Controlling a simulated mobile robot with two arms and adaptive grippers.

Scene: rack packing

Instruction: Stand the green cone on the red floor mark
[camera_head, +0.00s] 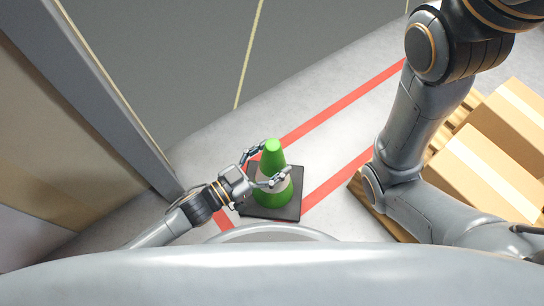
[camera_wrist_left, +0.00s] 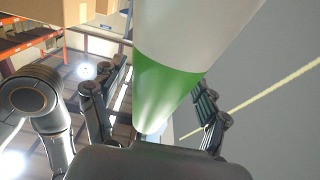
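The green cone (camera_head: 273,158), with a pale band and a square black base (camera_head: 284,211), appears upright in the head view. Its base overlaps the near end of the red floor mark (camera_head: 343,108), an outline of red lines. I cannot tell whether the base touches the floor. My left gripper (camera_head: 275,163) reaches in from the left with a finger on either side of the cone. In the left wrist view the cone (camera_wrist_left: 165,85) fills the space between the fingers, with narrow gaps beside it; they look open. My right gripper is out of view.
Cardboard boxes (camera_head: 485,165) stand on a wooden pallet (camera_head: 357,184) at the right, below my right arm. A grey-framed panel (camera_head: 95,85) stands at the left. Pale floor inside the red lines, beyond the cone, is clear.

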